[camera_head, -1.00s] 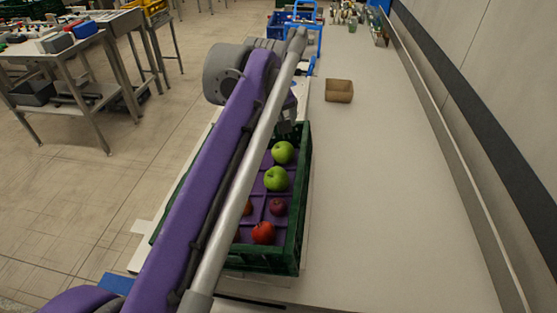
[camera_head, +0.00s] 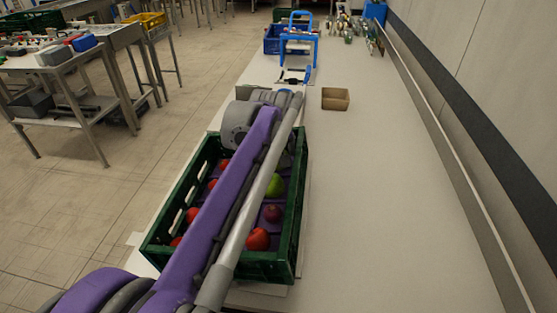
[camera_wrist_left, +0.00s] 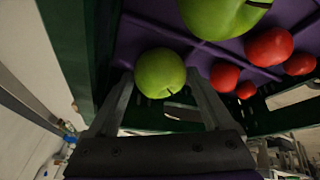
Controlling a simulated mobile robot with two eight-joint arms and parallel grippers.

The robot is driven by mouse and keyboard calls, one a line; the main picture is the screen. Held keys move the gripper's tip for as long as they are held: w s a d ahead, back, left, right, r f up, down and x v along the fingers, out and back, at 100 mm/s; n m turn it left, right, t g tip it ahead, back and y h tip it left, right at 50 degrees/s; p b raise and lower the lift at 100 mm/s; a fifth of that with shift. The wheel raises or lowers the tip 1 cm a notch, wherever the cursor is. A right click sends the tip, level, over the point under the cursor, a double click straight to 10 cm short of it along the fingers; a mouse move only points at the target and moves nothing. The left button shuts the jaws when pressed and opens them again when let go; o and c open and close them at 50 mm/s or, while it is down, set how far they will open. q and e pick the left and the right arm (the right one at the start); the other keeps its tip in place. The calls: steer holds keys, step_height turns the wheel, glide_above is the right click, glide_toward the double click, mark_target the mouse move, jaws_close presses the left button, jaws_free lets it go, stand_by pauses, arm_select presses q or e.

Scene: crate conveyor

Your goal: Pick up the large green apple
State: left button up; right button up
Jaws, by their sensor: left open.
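Two green apples lie in the green crate (camera_head: 291,225). In the left wrist view a smaller-looking green apple (camera_wrist_left: 160,70) sits between the fingertips of my left gripper (camera_wrist_left: 156,78), which is open. I cannot tell whether the fingers touch it. A larger-looking green apple (camera_wrist_left: 222,14) is beyond it at the top, cut by the frame edge. In the head view one green apple (camera_head: 275,187) shows beside my arm; the other is hidden behind my arm and wrist. My right gripper is not in view.
Several red apples (camera_head: 257,239) and a dark red fruit (camera_head: 272,213) share the crate, on a purple divided tray. A brown box (camera_head: 335,99) and a blue frame (camera_head: 299,45) stand farther along the counter. The counter right of the crate is clear.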

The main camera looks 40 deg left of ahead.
arm_select(q)
steer(key=shift+f, duration=0.2)
steer(key=c, duration=1.1)
steer(key=shift+r, duration=0.15)
